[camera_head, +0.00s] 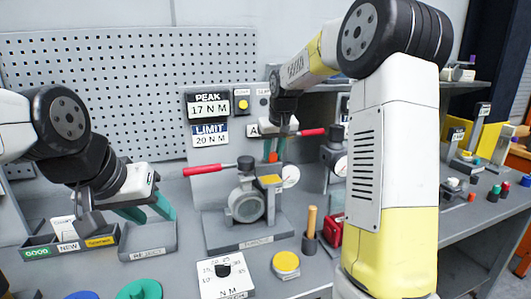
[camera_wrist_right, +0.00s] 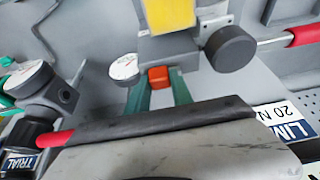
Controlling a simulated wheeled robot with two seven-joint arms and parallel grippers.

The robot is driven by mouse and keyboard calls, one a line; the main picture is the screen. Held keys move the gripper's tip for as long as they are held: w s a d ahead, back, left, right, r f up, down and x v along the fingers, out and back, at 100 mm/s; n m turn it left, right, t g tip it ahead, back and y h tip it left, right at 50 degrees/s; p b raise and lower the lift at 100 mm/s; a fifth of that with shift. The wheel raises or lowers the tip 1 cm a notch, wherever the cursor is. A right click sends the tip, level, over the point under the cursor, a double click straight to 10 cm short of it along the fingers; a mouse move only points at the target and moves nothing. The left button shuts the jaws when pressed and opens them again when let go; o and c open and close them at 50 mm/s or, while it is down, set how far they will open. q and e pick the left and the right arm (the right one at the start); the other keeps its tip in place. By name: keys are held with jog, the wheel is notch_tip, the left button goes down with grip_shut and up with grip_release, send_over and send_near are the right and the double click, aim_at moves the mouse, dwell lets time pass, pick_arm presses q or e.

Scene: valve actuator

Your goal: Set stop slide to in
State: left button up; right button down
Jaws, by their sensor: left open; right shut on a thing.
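The valve actuator (camera_head: 246,205) is a grey round body on a grey base, with a red-handled lever (camera_head: 207,170), a yellow-topped block (camera_head: 271,181) and a white dial (camera_head: 290,177). A small orange block (camera_head: 272,157), seemingly the stop slide's grip, shows above it and in the right wrist view (camera_wrist_right: 159,77). My right gripper (camera_head: 273,155) reaches down from above, its teal fingers shut on the orange block from both sides. The exact finger contact is partly hidden, and I cannot read the slide's position. My left gripper (camera_head: 150,211) is open and empty above the reject tray (camera_head: 150,240).
A second unit with a dial (camera_head: 340,165) and red handle (camera_head: 312,132) stands close right of my right gripper. Peak (camera_head: 208,107) and limit (camera_head: 209,134) signs are behind. A dial box (camera_head: 226,277), yellow button (camera_head: 286,263) and sorting tray (camera_head: 68,245) occupy the front.

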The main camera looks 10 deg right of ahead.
aim_at(264, 163)
jog(key=shift+s+a, duration=0.15)
jog(key=shift+a, duration=0.6)
jog(key=shift+s+a, duration=0.15)
jog(key=shift+a, duration=0.6)
jog(key=c, duration=1.1)
grip_release()
jog(key=shift+d+r, duration=0.1)
jog(key=shift+r, duration=0.05)
jog(key=v, duration=0.7)
jog(key=shift+s+r, duration=0.15)
jog(key=shift+r, duration=0.1)
